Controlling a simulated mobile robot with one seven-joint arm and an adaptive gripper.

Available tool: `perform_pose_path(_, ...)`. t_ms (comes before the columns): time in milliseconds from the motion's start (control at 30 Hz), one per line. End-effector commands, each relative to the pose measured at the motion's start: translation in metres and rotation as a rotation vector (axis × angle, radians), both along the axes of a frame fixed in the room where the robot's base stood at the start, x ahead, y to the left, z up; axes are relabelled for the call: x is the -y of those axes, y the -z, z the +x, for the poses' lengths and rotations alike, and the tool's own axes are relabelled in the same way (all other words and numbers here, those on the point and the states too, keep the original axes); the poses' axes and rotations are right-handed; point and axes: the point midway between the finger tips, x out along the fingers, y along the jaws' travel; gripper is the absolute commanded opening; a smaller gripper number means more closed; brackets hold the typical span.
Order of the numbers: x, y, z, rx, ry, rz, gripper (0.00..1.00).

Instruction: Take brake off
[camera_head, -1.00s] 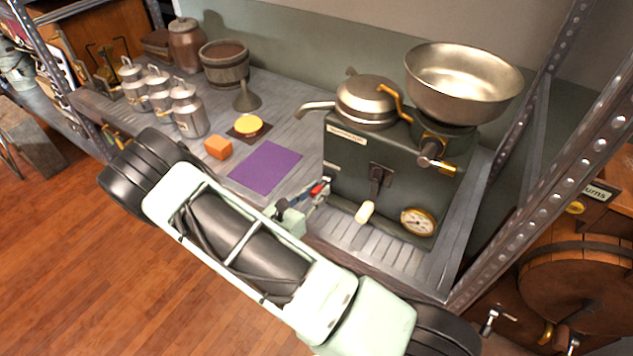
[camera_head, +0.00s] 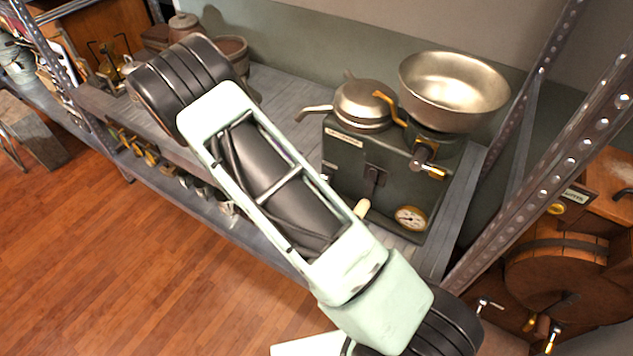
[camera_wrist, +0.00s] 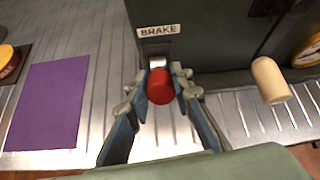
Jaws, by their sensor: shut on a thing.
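In the wrist view, a red round knob (camera_wrist: 160,87) sits between the two fingertips of my gripper (camera_wrist: 160,86), which is shut on it. The knob is just below a white BRAKE label (camera_wrist: 159,31) on the dark green machine. In the head view, the machine (camera_head: 345,165) stands on the shelf, with a round steel bowl (camera_head: 453,88) and a lidded pot on top. My arm hides the gripper and the knob in the head view.
A cream handle (camera_wrist: 271,80) and a brass-rimmed gauge (camera_wrist: 309,52) are right of the knob. A purple mat (camera_wrist: 52,103) lies flat on the shelf to the left. A perforated metal upright (camera_head: 545,170) stands right of the machine.

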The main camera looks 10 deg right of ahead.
Motion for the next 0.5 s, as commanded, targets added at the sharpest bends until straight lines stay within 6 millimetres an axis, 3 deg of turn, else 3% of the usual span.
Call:
perform_pose_path(233, -0.0002, 0.001, -0.0009, -0.002, 0.0, 0.002, 0.0)
perform_pose_path(267, -0.0001, 0.0009, -0.0008, -0.002, 0.0, 0.002, 0.23)
perform_pose_path(400, 0.0, 0.0006, -0.0006, -0.002, 0.001, 0.001, 0.38)
perform_pose_path(500, 0.0001, 0.0004, -0.0003, -0.001, 0.001, 0.0, 0.39)
